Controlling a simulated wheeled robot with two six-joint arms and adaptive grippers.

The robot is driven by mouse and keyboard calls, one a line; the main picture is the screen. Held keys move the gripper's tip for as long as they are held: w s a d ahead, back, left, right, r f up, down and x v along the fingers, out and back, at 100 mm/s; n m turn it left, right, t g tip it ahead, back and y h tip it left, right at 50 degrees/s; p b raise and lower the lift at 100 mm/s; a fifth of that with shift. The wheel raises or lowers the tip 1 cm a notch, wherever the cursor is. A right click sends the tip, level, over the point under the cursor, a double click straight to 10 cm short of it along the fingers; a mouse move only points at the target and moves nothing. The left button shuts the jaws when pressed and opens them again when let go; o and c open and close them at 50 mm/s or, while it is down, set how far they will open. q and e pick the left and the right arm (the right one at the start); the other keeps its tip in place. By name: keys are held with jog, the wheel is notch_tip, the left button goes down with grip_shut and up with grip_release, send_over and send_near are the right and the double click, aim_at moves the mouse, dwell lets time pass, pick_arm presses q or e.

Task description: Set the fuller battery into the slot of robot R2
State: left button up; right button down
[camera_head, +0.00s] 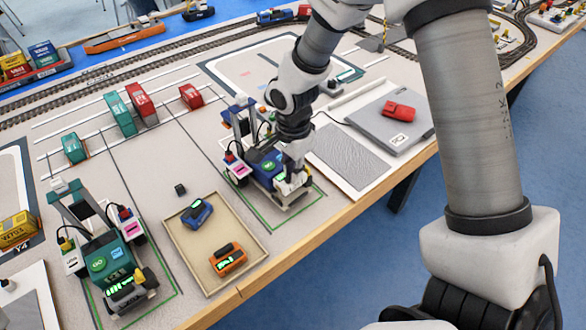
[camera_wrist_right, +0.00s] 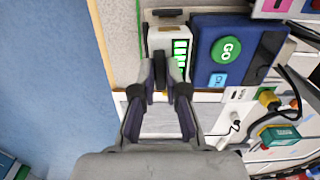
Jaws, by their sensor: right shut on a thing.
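My right gripper (camera_head: 292,182) is at the front of the blue-panelled gantry robot (camera_head: 265,163). In the wrist view, the right gripper (camera_wrist_right: 166,85) is shut on a white battery (camera_wrist_right: 181,45) with several lit green bars. This battery sits right beside the blue GO panel (camera_wrist_right: 226,48); whether it is seated in a slot is hidden. A second gantry robot (camera_head: 105,255), with a green GO panel, stands at the left and has a lit unit (camera_head: 125,287) at its front. A blue battery (camera_head: 197,213) and an orange battery (camera_head: 228,260) lie in the tray. I cannot read which robot is R2.
The beige tray (camera_head: 178,238) lies between the two robots. A small black cube (camera_head: 180,189) is behind it. A grey case (camera_head: 385,122) with a red object (camera_head: 398,110) is at the right. Containers (camera_head: 120,114) stand farther back. The table's front edge is close.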

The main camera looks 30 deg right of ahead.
jog(key=shift+f+b, duration=1.05)
jog(key=shift+f, duration=0.65)
dwell(1.7)
jog(key=c, duration=1.1)
grip_release()
jog(key=shift+c, duration=0.2)
jog(key=shift+r, duration=0.1)
notch_tip(320, 180, up, 12)
jog(key=shift+f, duration=0.1)
